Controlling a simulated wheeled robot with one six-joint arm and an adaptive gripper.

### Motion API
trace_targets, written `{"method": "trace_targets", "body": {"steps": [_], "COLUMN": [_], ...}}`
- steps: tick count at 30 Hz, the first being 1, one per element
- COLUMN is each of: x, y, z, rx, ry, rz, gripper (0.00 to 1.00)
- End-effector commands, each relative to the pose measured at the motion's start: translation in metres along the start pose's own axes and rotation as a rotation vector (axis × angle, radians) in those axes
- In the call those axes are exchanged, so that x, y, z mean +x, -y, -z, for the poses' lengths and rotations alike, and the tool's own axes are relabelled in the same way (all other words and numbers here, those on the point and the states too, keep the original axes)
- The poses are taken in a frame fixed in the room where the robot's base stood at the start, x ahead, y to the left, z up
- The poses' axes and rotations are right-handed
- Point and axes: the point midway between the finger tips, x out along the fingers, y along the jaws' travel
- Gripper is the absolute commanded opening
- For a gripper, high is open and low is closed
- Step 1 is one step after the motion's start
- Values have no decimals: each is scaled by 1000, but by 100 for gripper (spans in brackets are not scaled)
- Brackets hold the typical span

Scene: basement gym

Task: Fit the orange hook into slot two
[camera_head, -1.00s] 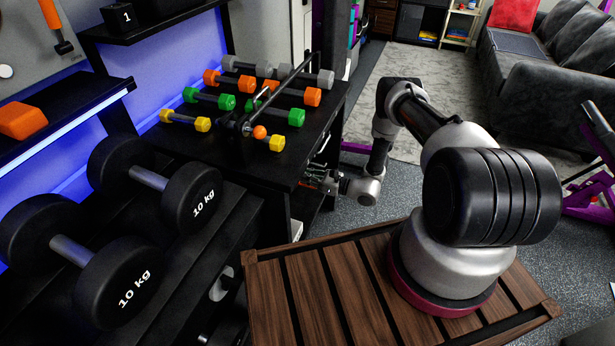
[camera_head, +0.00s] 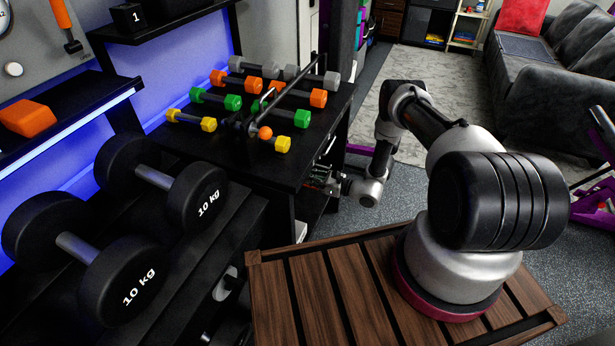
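I cannot make out a clear orange hook or a slot marked two. An orange-handled tool (camera_head: 61,15) hangs on the grey wall panel at the top left. A small orange ball (camera_head: 265,133) sits at the near end of the dark bars on the black dumbbell rack (camera_head: 215,150). A black block marked "1" (camera_head: 128,17) stands on the upper shelf. My gripper (camera_head: 322,177) is low beside the rack's right side, below its top. It is small, dark and partly hidden, so its fingers and any held thing are unclear.
Several coloured dumbbells lie on the rack. Two black 10 kg dumbbells (camera_head: 110,280) lie on the lower left rack. An orange block (camera_head: 27,118) sits on the left shelf. Open floor (camera_head: 400,190) lies right of the rack, with a grey sofa (camera_head: 560,90) beyond.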

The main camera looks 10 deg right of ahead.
Motion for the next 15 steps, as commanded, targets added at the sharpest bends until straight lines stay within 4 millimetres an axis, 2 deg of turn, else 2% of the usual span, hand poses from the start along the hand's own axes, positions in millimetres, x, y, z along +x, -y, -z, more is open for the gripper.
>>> {"method": "trace_targets", "body": {"steps": [12, 13, 15], "x": [0, 0, 0], "y": [0, 0, 0], "z": [3, 3, 3], "rx": [0, 0, 0], "ry": [0, 0, 0], "rz": [0, 0, 0], "gripper": [0, 12, 25]}}
